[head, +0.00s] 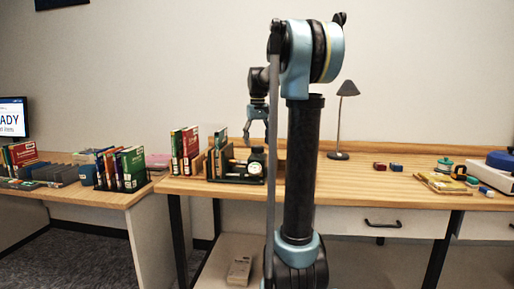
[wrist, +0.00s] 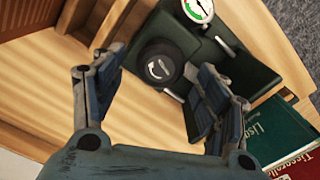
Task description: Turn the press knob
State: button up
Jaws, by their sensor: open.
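The press knob (wrist: 158,68) is a dark round knob with a white curved arrow on its top. It sits on a dark green press (wrist: 245,75) with a white-faced dial gauge (wrist: 198,10) beside it. In the head view the press (head: 238,180) stands on the wooden desk, with its gauge (head: 255,169) facing forward. My gripper (wrist: 155,85) is open above the knob, with one finger on each side of it in the wrist view. The fingers do not visibly touch the knob. In the head view my gripper (head: 256,136) points down over the press.
Upright books (head: 184,150) stand just left of the press; book covers (wrist: 280,135) also show in the wrist view. A desk lamp (head: 342,115) stands at the back right. More books (head: 120,167) and a monitor (head: 14,118) are at left. The desk's middle right is mostly clear.

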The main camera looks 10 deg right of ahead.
jog(key=shift+f, duration=1.2)
jog(key=shift+c, duration=0.2)
jog(key=c, duration=1)
jog(key=m, duration=0.5)
jog(key=shift+m, duration=0.3)
jog(key=m, duration=0.4)
jog(key=shift+m, duration=0.7)
